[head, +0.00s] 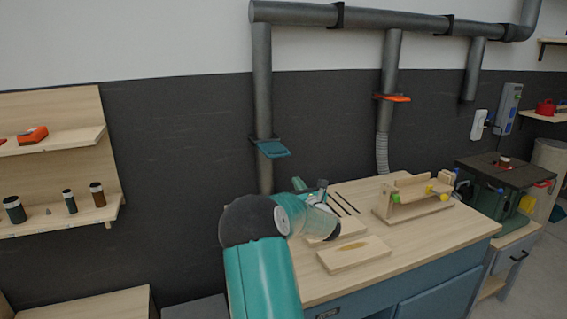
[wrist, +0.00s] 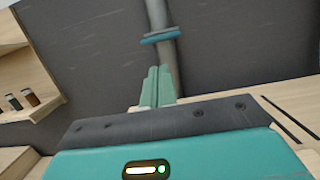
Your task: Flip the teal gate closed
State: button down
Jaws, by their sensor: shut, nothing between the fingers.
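The teal gate (head: 272,148) is a flat plate on the left vertical grey duct pipe. In the head view it sticks out from the pipe to the right and slightly down. In the wrist view the gate (wrist: 160,37) crosses the pipe near the top centre. My gripper (head: 299,184) is below and to the right of the gate in the head view, above the workbench. In the wrist view its pale green fingers (wrist: 157,86) are together, with nothing between them, and point up toward the pipe below the gate. They appear apart from the gate.
An orange gate (head: 394,97) sits on the middle pipe. The workbench (head: 420,250) holds a wooden board (head: 353,254) and a wooden jig (head: 414,196). Wooden shelves (head: 60,226) with small jars stand at the left. The wall around the teal gate is clear.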

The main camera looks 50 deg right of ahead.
jog(key=x, duration=1.4)
